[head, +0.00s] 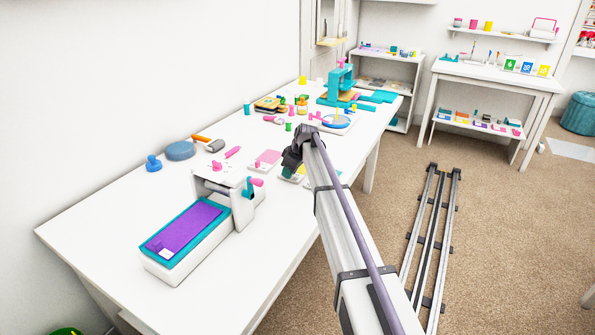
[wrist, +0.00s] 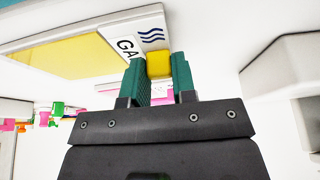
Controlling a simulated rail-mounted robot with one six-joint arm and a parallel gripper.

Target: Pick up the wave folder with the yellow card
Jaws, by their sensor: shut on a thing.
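The wave folder (wrist: 152,32) shows at the top of the wrist view as a white plate with dark blue wave lines and part of some black letters. A yellow card (wrist: 70,55) lies on it. A yellow knob (wrist: 159,62) at its edge sits between the green fingers of my gripper (wrist: 158,75), which is shut on it. I cannot tell whether the folder is clear of the table.
A pink-card folder (head: 265,160) lies just left of my gripper on the white table (head: 130,205). A white roller press with a purple bed (head: 185,228) stands nearer. Several small tools and a teal press (head: 340,85) stand farther back. Another white table (head: 490,73) is at the far right.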

